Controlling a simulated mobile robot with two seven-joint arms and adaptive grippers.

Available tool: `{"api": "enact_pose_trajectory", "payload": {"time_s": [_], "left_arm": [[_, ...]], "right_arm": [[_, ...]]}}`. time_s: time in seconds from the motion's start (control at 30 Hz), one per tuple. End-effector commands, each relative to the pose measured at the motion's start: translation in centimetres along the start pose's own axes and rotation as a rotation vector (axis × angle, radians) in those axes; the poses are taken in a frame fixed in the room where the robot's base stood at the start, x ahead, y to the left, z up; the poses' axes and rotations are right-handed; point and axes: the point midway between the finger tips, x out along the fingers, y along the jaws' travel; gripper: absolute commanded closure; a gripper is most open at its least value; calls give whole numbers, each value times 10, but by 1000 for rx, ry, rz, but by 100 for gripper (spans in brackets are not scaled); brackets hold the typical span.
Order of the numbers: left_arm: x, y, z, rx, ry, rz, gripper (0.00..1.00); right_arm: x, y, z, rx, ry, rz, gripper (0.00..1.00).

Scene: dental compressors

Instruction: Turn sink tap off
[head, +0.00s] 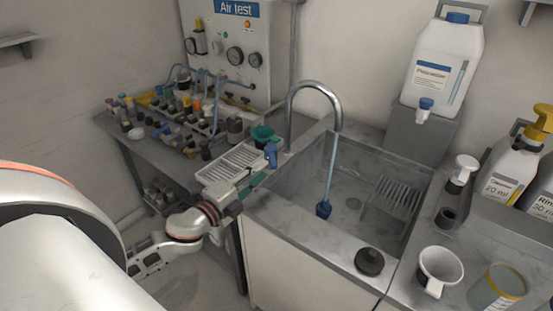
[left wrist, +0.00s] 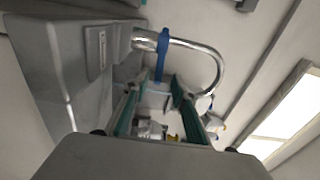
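The chrome sink tap (head: 313,92) arches over the sink (head: 285,205). A thin bluish stream, which looks like water, runs from its spout to a small blue item (head: 323,209) in the basin. The tap's blue handle (head: 271,154) stands at its base, on the left. My left gripper (head: 258,182) is just in front of and below the handle. In the left wrist view, the gripper's teal fingers (left wrist: 157,95) are apart, with the blue handle (left wrist: 162,52) ahead, between their directions. The chrome spout (left wrist: 215,65) curves to the right. I cannot tell whether any finger touches the handle. My right gripper is out of view.
A white rack (head: 232,165) and a green bowl (head: 263,134) sit close to the gripper, left of the tap. A white canister (head: 443,65) stands behind the sink.

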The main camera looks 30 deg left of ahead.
Motion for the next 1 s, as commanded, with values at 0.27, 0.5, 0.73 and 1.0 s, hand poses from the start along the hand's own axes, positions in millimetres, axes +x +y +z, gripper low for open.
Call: {"api": "enact_pose_trajectory", "payload": {"time_s": [0.27, 0.5, 0.73, 1.0], "left_arm": [[39, -2, 0, 0, 1, -2, 74], [60, 0, 0, -1, 0, 1, 74], [64, 1, 0, -2, 0, 2, 74], [64, 1, 0, -2, 1, 2, 100]], "right_arm": [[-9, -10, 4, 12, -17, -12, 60], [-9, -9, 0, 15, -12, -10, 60], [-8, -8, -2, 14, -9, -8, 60], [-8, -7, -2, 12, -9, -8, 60]]}}
